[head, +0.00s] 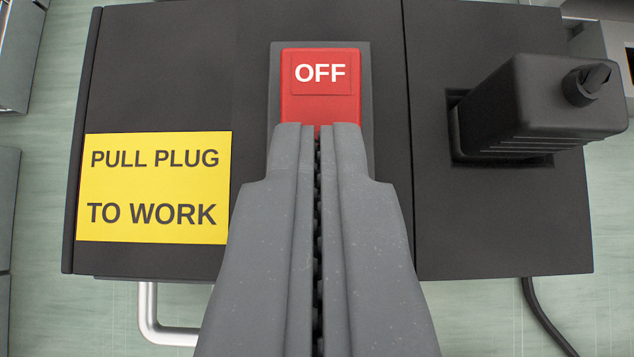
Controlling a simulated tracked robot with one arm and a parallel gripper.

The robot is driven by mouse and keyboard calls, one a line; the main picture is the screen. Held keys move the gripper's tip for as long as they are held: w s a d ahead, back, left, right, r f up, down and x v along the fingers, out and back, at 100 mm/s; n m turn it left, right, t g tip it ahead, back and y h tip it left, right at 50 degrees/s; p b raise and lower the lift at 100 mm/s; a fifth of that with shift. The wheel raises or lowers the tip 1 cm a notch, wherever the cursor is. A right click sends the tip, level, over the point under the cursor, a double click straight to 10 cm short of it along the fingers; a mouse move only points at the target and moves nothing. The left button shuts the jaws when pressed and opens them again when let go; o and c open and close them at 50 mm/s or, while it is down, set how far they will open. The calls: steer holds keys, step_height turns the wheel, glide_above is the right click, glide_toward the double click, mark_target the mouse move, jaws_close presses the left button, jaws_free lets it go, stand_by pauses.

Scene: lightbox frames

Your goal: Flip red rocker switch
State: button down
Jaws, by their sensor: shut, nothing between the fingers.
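The red rocker switch (320,103) is set in a dark grey surround (275,105) on a black box (165,70). White letters on its upper part read OFF. My gripper (319,128) is shut and empty, with its fingertips over the lower part of the switch in the picture. They hide the lower end of the rocker. I cannot tell whether the fingertips touch it.
A yellow label (154,187) reading PULL PLUG TO WORK is left of the switch. A black plug (545,105) sticks out of the box at the right. A black cable (545,315) and a metal handle (150,315) show below the box.

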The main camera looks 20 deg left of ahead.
steer(key=shift+r, duration=0.1)
steer(key=shift+r, duration=0.7)
steer(key=shift+r, duration=0.1)
steer(key=shift+r, duration=0.3)
steer(key=r, duration=0.1)
steer(key=s+r, duration=0.1)
steer(key=r, duration=0.1)
steer(key=shift+s+d+r, duration=0.1)
steer(key=shift+d+r, duration=0.1)
steer(key=shift+r, duration=0.05)
steer(key=s+f+v, duration=0.1)
steer(key=v, duration=0.8)
steer(key=shift+b, duration=0.35)
steer(key=shift+s+d+f, duration=0.15)
